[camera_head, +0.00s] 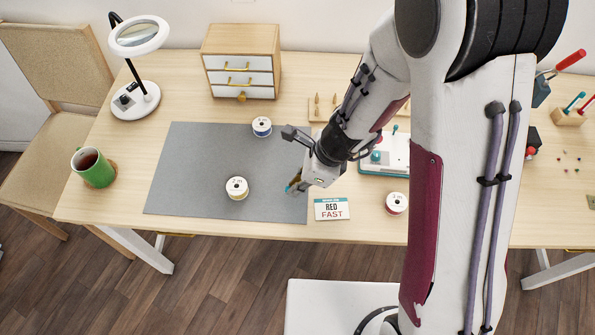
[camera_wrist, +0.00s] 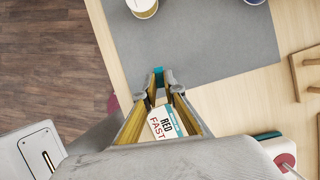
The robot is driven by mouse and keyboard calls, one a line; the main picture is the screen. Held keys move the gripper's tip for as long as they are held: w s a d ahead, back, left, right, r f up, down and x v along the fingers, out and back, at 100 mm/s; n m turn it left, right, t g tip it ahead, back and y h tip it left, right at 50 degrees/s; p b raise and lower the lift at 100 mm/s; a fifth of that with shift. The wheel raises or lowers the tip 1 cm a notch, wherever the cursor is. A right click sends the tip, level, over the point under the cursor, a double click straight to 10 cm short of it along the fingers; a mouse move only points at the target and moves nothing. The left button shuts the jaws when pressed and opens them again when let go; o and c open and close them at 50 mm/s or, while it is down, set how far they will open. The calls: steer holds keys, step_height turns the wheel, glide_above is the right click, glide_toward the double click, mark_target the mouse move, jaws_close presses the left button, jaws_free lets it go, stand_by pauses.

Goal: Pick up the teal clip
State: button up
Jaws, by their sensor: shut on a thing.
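The teal clip (camera_wrist: 158,71) shows in the wrist view as a small teal piece between my fingertips. My gripper (camera_wrist: 159,84) is shut on it. In the camera_head view my gripper (camera_head: 293,186) is over the right side of the grey mat (camera_head: 190,165), near its front right corner. Only a small bit of teal shows there; the fingers hide most of the clip. I cannot tell whether the clip touches the mat or is just above it.
A RED FAST card (camera_head: 332,209) lies just right of the mat, close to my gripper. Spools stand on the mat (camera_head: 237,188), (camera_head: 262,127), and a red one (camera_head: 396,203) is farther right. A white-and-teal machine (camera_head: 385,157) is behind. The mat's left part is clear.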

steer(key=shift+s, duration=0.55)
